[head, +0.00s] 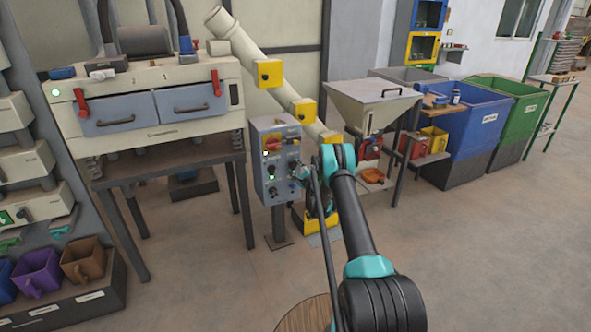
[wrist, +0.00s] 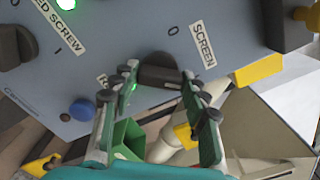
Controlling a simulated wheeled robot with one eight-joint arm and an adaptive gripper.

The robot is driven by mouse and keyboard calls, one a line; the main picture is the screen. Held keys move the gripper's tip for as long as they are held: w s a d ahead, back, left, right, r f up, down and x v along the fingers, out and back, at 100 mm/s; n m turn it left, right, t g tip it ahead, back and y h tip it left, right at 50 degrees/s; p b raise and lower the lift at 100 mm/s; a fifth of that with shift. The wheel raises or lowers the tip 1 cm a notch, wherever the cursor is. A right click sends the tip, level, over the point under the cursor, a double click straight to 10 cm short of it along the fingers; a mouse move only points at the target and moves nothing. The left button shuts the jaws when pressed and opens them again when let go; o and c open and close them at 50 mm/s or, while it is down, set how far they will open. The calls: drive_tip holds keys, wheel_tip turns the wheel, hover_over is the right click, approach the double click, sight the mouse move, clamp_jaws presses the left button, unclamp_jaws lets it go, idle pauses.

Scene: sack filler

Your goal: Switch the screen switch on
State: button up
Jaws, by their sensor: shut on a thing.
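The screen switch is a dark rotary knob (wrist: 158,72) on the grey-blue control panel (head: 262,188). In the wrist view a "SCREEN" label (wrist: 203,43) is beside it, with an "O" mark near it. My gripper (wrist: 160,82) has its two green fingers on either side of the knob and is shut on it. Part of the knob and a label to its left are hidden by the fingers. In the head view my gripper (head: 299,174) is at the panel's right edge, and the knob is hard to make out there.
The feed screw knob (wrist: 14,46), a lit green lamp (wrist: 66,4) and a blue button (wrist: 82,110) are near on the panel. A yellow-banded pipe (head: 290,98) runs behind it. The screening machine (head: 150,105) stands left, a hopper (head: 372,100) right. Open floor lies in front.

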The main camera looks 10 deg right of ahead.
drive_tip(key=o, duration=1.2)
drive_tip(key=shift+c, duration=0.2)
drive_tip(key=shift+s, duration=0.15)
drive_tip(key=v, duration=1.1)
drive_tip(key=shift+s+d, duration=0.2)
drive_tip(key=shift+s, duration=0.15)
